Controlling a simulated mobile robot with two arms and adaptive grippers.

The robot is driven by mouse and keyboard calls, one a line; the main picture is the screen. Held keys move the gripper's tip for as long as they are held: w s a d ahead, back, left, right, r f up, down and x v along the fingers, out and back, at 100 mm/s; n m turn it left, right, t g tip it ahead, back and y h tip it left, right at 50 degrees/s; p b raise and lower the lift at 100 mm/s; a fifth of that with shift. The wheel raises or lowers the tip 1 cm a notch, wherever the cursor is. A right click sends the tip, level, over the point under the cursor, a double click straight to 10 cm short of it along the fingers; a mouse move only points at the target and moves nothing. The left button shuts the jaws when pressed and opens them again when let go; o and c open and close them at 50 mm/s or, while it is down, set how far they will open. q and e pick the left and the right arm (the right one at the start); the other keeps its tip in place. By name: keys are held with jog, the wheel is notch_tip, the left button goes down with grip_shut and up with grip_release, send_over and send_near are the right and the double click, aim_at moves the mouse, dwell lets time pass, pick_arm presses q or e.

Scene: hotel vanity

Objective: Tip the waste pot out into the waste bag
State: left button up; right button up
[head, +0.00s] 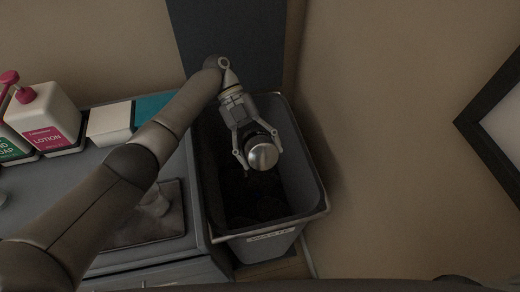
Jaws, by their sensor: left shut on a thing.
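My left gripper (257,148) is shut on the waste pot (263,155), a small round metal pot with a shiny silver face toward the camera. It holds the pot over the open mouth of the bin with the waste bag (235,200), which is dark inside. The pot looks tilted over, but its opening is hidden, so I cannot tell whether anything is in it. The bottom of the bag is too dark to make out. My right gripper is not in view.
The grey vanity top (90,180) is at the left, beside the bin. On it stand a lotion bottle (45,120), a soap bottle (14,146), a white box (110,122) and a dark tray (165,222). A wall is close on the bin's right, with a black frame (490,122).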

pick_arm(q)
jog(key=shift+s+f+g, duration=0.15)
jog(key=shift+g, duration=0.55)
jog(key=shift+s+f+g+h+b, duration=0.15)
jog(key=shift+f+g+h+b, duration=0.15)
jog(key=shift+b, duration=0.45)
jog(key=shift+s+n+g+h+b, duration=0.1)
jog(key=shift+n+g+h+b, duration=0.45)
jog(key=shift+b, duration=1.65)
jog(key=shift+y, duration=0.25)
jog(key=shift+r, duration=1.45)
notch_tip(320, 180, down, 3)
jog(key=b, duration=0.6)
jog(key=shift+r, duration=0.1)
